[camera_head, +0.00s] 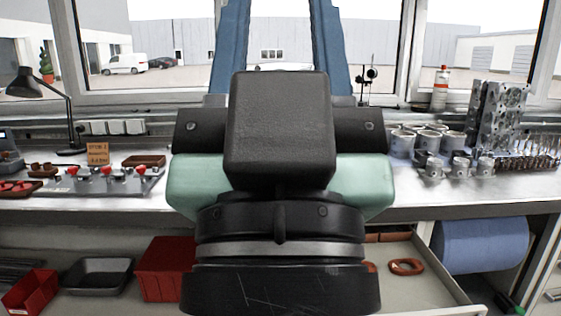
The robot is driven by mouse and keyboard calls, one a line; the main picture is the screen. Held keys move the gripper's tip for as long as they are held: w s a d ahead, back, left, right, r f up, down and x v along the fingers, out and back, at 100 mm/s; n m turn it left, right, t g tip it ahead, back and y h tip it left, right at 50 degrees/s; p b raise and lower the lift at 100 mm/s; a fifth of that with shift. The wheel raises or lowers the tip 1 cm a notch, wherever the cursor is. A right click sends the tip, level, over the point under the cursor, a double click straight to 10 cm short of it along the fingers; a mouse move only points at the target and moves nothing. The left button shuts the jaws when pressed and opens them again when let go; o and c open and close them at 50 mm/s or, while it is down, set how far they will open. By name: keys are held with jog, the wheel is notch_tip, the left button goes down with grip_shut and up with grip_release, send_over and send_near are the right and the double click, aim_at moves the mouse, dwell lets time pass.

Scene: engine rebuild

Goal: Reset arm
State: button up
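My black arm end with its silver ring (280,249) fills the middle of the picture, in front of the workbench (413,206). The dark body of my gripper (278,130) points away from the camera. Its fingers are hidden, so I cannot tell whether it is open or shut, or whether it holds anything. A pale green block-like shape (367,183) shows on both sides behind it; I cannot tell what it is.
On the bench, a tray with red-topped parts (105,180) and a black lamp (40,85) stand left. Cylinders (403,144), pistons (459,167) and a grey metal block (497,112) stand right. Below are a red bin (165,268), a black tray (97,276) and a blue roll (480,247).

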notch_tip(320, 180, up, 16)
jog(key=p, duration=1.4)
jog(key=shift+r, duration=0.2)
dwell(2.2)
